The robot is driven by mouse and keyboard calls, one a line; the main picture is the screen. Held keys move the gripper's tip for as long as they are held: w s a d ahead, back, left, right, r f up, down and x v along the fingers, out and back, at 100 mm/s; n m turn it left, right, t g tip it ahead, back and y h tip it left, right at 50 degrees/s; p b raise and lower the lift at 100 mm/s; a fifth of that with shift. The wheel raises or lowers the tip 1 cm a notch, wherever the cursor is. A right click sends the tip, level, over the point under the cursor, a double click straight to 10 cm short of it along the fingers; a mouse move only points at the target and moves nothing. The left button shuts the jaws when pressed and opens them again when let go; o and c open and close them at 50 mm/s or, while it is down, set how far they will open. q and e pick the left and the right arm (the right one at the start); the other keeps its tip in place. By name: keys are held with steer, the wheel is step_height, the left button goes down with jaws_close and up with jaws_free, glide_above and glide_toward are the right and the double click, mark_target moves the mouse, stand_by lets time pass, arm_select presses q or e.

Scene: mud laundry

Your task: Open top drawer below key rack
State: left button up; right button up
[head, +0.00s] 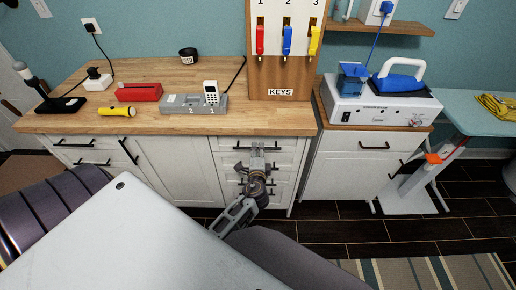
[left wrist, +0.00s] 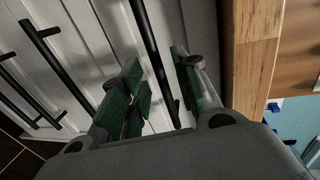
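The key rack (head: 285,75) stands on the wooden counter with red, blue and yellow keys. The white top drawer (head: 291,143) is just under the counter below it and looks shut. Its black bar handle (head: 236,148) is partly hidden by my left gripper (head: 258,152). In the left wrist view, the gripper's green-padded fingers (left wrist: 160,95) are apart, one on each side of the black handle (left wrist: 151,45). The fingers look open, with a gap to the bar; I cannot tell whether either touches it. My right gripper is not in view.
More drawers with black handles (left wrist: 40,33) lie below. The wooden counter edge (left wrist: 252,60) is close beside the gripper. A phone base (head: 190,104), red object (head: 139,92) and yellow flashlight (head: 117,111) lie on the counter. Another white cabinet (head: 345,160) stands to the right.

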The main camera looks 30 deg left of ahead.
arm_select(q)
steer(key=shift+x, duration=1.2)
steer(key=shift+w, duration=0.1)
steer(key=shift+c, duration=0.3)
jaws_close()
steer(key=shift+f, duration=0.1)
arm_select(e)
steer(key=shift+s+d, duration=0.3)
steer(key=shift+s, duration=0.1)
